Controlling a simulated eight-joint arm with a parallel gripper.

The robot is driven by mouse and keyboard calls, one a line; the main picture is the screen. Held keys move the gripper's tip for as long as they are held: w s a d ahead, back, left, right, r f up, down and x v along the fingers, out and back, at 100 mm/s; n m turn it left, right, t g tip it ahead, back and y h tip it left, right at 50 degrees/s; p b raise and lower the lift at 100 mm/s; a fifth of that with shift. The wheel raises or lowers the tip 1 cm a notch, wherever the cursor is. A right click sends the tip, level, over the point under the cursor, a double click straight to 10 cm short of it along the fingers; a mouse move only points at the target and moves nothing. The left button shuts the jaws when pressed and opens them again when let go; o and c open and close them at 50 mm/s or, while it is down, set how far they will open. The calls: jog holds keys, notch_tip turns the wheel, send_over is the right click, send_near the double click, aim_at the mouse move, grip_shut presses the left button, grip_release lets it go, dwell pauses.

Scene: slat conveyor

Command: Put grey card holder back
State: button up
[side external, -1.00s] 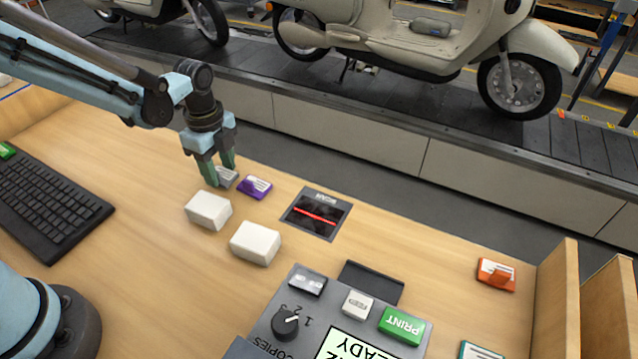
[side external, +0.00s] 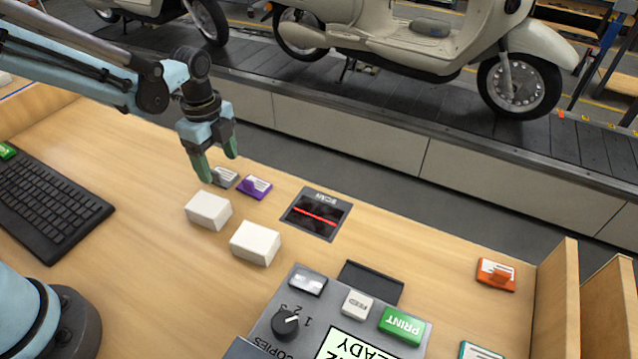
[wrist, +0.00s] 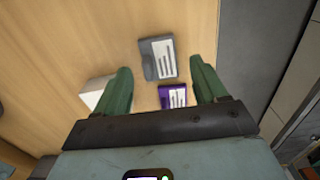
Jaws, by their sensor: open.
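The grey card holder (side external: 225,178) lies on the wooden table, just left of the purple card holder (side external: 255,187). My gripper (side external: 217,167) is open above the grey holder, its green fingers apart and nothing between them. In the wrist view the grey card holder (wrist: 158,58), with a white lined label, lies beyond the open fingertips (wrist: 160,75). The purple card holder (wrist: 172,96) shows nearer, between the two fingers.
Two white boxes (side external: 208,210) (side external: 255,242) stand in front of the holders. A scanner plate (side external: 316,214) with a red line is to their right. A print console (side external: 345,310), an orange holder (side external: 497,274) and a keyboard (side external: 45,205) are also on the table. A conveyor (side external: 420,100) runs behind.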

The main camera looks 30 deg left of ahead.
notch_tip(320, 180, up, 10)
jog(key=s+a+r+n+t, duration=0.1)
jog(key=s+n+t, duration=0.6)
jog(key=n, duration=1.1)
jog(key=s, duration=0.3)
jog(key=shift+s+a+r, duration=0.15)
jog(key=shift+s+r, duration=0.05)
jog(key=shift+s, duration=0.05)
